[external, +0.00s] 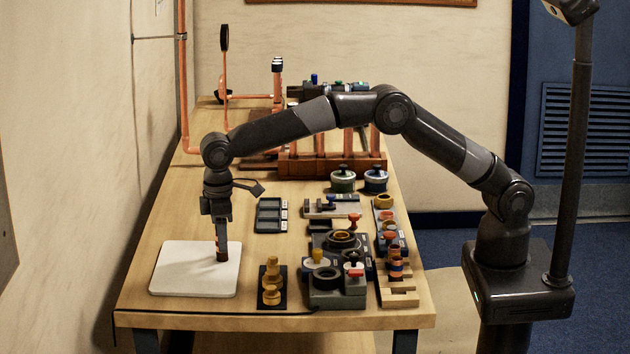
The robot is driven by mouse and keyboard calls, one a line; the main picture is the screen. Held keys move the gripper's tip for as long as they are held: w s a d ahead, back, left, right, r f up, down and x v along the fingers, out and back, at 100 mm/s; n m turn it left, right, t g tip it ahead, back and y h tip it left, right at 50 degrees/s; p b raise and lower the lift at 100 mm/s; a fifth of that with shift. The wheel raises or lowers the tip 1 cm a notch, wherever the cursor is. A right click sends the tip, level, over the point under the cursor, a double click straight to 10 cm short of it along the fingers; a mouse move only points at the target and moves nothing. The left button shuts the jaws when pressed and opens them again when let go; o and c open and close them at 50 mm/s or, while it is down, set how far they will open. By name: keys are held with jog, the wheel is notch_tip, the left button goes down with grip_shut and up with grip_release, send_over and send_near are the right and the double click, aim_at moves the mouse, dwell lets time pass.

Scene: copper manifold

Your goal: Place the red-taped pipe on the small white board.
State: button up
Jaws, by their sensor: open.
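The small white board (180,272) lies flat at the near left of the wooden table. My gripper (221,240) points straight down over the board's right part, and its jaws are open. A short reddish-brown piece, which looks like the red-taped pipe (222,257), stands upright between and below the fingers. Its lower end appears to rest on the board. The fingers hide most of its upper part, and the tape is too small to make out clearly.
A dark block with brass fittings (271,282) stands just right of the board. A grey fixture (338,285) and a wooden rack of rings (396,270) are farther right. A dark compartment tray (271,215) lies behind. Copper pipework (330,160) stands at the back.

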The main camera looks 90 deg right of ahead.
notch_tip(320, 180, up, 11)
jog(key=s+d+r+t, duration=0.1)
jog(key=s+d+r, duration=0.4)
jog(key=s+r, duration=0.45)
jog(key=s+d+r+m+t, duration=0.1)
jog(key=s+d+r, duration=0.15)
jog(key=s, duration=0.35)
jog(key=s+d+r+t, duration=0.1)
jog(key=s+d+r, duration=0.15)
jog(key=s, duration=0.45)
jog(key=s+d+f+t, duration=0.1)
jog(key=s+d+f, duration=0.2)
jog(key=s, duration=0.9)
jog(key=s+d+f+m+t, duration=0.1)
jog(key=s+d+f, duration=0.2)
jog(key=s+f, duration=0.5)
jog(key=shift+s+f+t, duration=0.15)
jog(key=shift+s+t, duration=0.15)
jog(key=shift+s, duration=2.45)
